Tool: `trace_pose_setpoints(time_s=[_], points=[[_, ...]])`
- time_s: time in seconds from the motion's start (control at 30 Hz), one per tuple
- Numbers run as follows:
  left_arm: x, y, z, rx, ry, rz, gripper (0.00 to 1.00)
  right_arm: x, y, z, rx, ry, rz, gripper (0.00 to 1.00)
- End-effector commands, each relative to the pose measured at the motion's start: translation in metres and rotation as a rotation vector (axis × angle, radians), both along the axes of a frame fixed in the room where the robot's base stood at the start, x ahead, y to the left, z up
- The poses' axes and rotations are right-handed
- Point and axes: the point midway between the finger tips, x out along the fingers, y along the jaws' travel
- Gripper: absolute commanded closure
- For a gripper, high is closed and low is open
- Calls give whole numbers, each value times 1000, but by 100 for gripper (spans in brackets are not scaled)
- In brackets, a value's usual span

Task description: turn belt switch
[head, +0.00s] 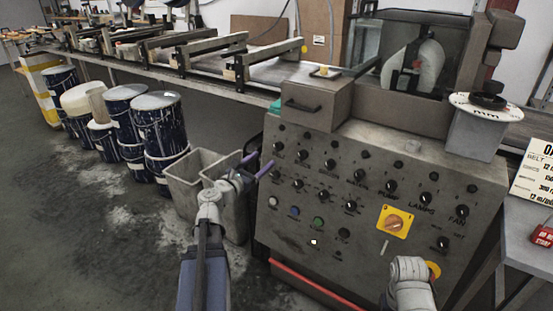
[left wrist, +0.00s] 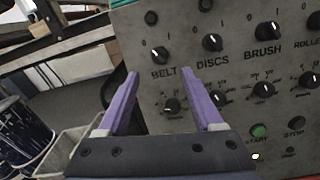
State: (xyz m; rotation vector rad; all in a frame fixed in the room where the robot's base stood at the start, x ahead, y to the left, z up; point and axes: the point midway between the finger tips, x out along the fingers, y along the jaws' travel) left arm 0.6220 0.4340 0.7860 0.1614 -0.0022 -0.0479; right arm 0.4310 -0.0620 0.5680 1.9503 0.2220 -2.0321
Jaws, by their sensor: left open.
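The belt switch (left wrist: 160,54) is a small black knob with a white mark, above the word BELT on the grey panel. Its mark looks tilted to the upper left. In the head view it is the leftmost knob (head: 279,146) of the upper main row. My left gripper (head: 260,162) is open and empty, with purple fingers, left of and a little below that knob. In the left wrist view the finger tips (left wrist: 161,78) point at the panel, one to each side of the BELT label, with the knob just above. My right arm shows at the lower right, but its gripper is not visible.
The control panel (head: 295,225) carries several other knobs, coloured buttons and a yellow-backed rotary switch (head: 395,222). A grey bin (head: 188,182) stands left of the panel, close to my left gripper.

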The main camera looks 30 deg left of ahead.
Motion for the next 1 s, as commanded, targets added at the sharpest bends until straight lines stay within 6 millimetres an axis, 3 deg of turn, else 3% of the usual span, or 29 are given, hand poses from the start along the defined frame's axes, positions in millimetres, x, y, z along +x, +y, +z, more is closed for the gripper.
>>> trace_pose_setpoints(time_s=[0.17, 0.63, 1.0], points=[[3, 2, 1, -7, -2, 4, 32, 0, 0, 1, 0, 0, 0, 50], [68, -2, 1, -4, -2, 0, 32, 0, 0, 0, 0, 0, 0, 50], [78, -3, 1, -3, -1, 1, 32, 0, 0, 0, 0, 0, 0, 50]])
